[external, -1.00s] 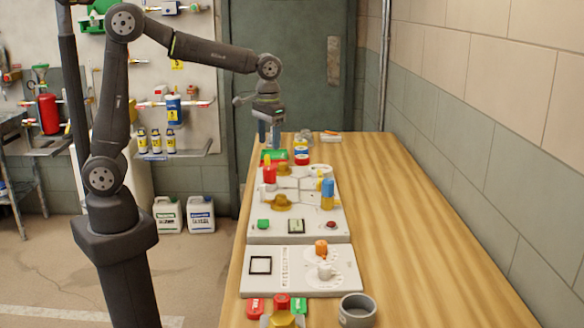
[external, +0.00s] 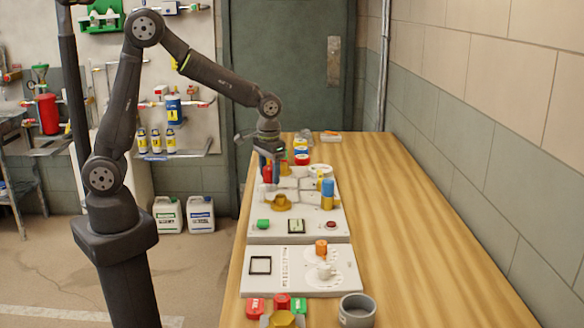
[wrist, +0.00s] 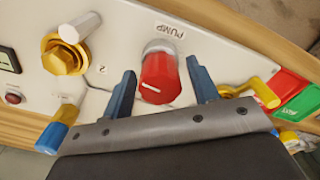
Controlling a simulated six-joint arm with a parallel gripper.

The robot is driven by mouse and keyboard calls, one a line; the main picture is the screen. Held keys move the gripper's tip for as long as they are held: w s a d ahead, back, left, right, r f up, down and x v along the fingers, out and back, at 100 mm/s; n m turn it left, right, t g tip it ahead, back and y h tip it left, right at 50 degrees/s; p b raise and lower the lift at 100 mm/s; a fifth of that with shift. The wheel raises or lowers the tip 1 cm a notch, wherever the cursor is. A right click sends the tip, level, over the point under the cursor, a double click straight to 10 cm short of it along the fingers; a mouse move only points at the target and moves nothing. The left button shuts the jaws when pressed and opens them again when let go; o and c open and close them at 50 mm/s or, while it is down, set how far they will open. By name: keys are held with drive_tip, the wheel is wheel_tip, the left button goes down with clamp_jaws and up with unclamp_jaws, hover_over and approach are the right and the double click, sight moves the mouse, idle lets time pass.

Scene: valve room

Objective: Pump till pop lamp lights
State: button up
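The red pump knob (wrist: 160,78), with a white line on it, stands on the white panel (wrist: 110,35) beside the printed word PUMP. My gripper (wrist: 161,70) is open, with one blue finger on each side of the knob. Gaps show between fingers and knob, so it is not held. In the external view my gripper (external: 270,178) is over the far left part of the panel and partly hides the knob. I cannot tell which is the pop lamp.
A yellow knob with a white handle (wrist: 68,48) and a blue-yellow post (wrist: 58,130) stand on the panel. A yellow lever (wrist: 262,92) is right of the gripper. A second panel (external: 300,285) and a grey cup (external: 357,310) are nearer. The table's right side (external: 420,240) is clear.

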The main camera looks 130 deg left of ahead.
sight(269, 168)
drive_tip(key=c, duration=0.8)
drive_tip(key=shift+m, duration=2.5)
drive_tip(key=o, duration=1)
wheel_tip(269, 168, up, 18)
drive_tip(key=shift+f, duration=0.25)
